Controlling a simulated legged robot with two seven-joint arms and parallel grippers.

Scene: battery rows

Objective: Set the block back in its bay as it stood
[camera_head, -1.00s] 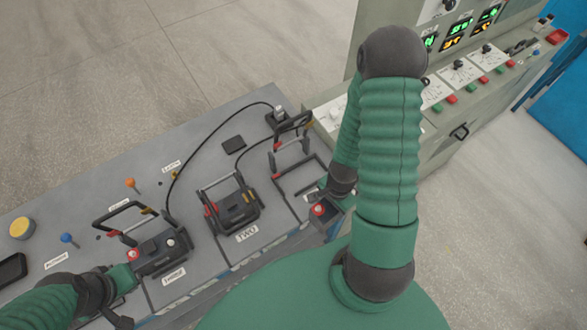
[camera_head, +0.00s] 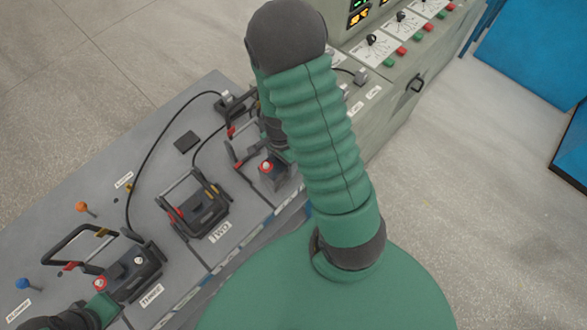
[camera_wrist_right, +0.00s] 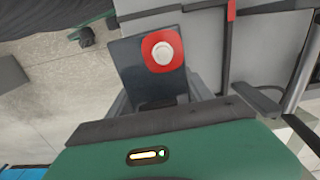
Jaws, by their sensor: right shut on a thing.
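The dark block (camera_wrist_right: 128,58), with a red-ringed pale terminal, is held in my right gripper (camera_wrist_right: 165,105). In the head view the block (camera_head: 277,174) is over or at the rightmost bay (camera_head: 245,160), which has a lever frame with red grips. My right arm hides much of that bay and most of the gripper, so I cannot tell whether the block is seated. In the wrist view the block sits slightly turned against the grey bench edges. My left gripper (camera_head: 95,318) is low at the left, close by the block labelled THREE (camera_head: 130,275); its fingers are unclear.
A black cable (camera_head: 135,190) loops over the bench. Orange (camera_head: 82,207) and blue (camera_head: 23,284) knobs stand at the left. A control console (camera_head: 385,70) rises behind, right of my arm.

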